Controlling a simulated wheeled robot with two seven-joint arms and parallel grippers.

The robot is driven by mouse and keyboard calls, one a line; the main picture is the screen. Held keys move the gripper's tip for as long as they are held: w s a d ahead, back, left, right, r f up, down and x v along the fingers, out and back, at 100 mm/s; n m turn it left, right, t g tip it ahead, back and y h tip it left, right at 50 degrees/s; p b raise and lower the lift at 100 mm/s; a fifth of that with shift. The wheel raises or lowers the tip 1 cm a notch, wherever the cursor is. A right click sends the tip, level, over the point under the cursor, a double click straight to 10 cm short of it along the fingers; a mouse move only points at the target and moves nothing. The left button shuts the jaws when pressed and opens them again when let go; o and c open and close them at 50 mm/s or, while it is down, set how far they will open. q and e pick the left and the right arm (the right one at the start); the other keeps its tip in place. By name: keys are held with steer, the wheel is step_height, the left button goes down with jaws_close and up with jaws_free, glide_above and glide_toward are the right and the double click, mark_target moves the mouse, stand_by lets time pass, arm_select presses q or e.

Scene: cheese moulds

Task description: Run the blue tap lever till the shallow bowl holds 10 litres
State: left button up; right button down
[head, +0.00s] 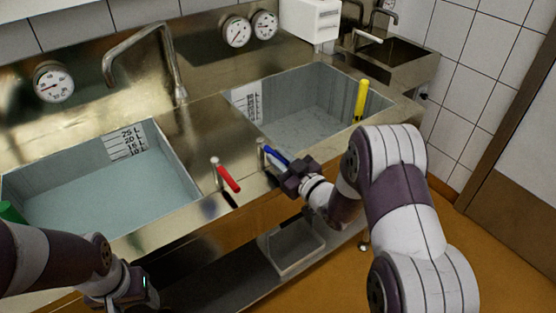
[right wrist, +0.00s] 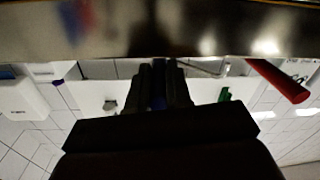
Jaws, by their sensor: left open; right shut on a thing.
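The blue tap lever (head: 275,153) sits on the steel front ledge. My right gripper (head: 291,173) is shut on it; blue shows between the fingers in the right wrist view (right wrist: 158,102). The right bowl (head: 378,101) has a scale (head: 247,103) too small to read. I cannot tell which is the shallow one. The spout (head: 112,68) points toward the left bowl; no stream is visible. My left gripper (head: 125,291) is open at the lower left.
A red lever (head: 229,178) stands left of the blue one. A yellow object (head: 361,100) is at the right bowl's right wall and a green one (head: 10,212) at the far left. Gauges (head: 237,32) hang behind. A grey bin (head: 292,248) sits on the low shelf.

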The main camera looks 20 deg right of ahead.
steer(key=d+n+g+y, duration=0.1)
steer(key=y, duration=0.1)
steer(key=w+d+n+g+y, duration=0.1)
steer(key=shift+f+n+y+b, duration=0.1)
steer(key=shift+n+y+b, duration=0.3)
steer(key=shift+w+d+n+g+y+b, duration=0.15)
steer(key=shift+w+d+n+g+y, duration=0.15)
steer(key=shift+n+g+y, duration=0.4)
steer(key=shift+w+d+n+g+y+b, duration=0.1)
steer(key=shift+w+d+n+g+y, duration=0.2)
steer(key=shift+n+g+y, duration=0.35)
steer(key=shift+w+d+n+g+y+b, duration=0.15)
steer(key=shift+w+n+g+y, duration=0.2)
steer(key=shift+n+g+y, duration=0.3)
steer(key=shift+g, duration=0.3)
steer(key=c, duration=1.1)
jaws_free()
steer(key=shift+o, duration=0.2)
steer(key=shift+d, duration=0.1)
steer(key=v, duration=1.2)
steer(key=shift+s+d+b, duration=0.2)
steer(key=shift+d+b, duration=0.05)
steer(key=shift+b, duration=0.1)
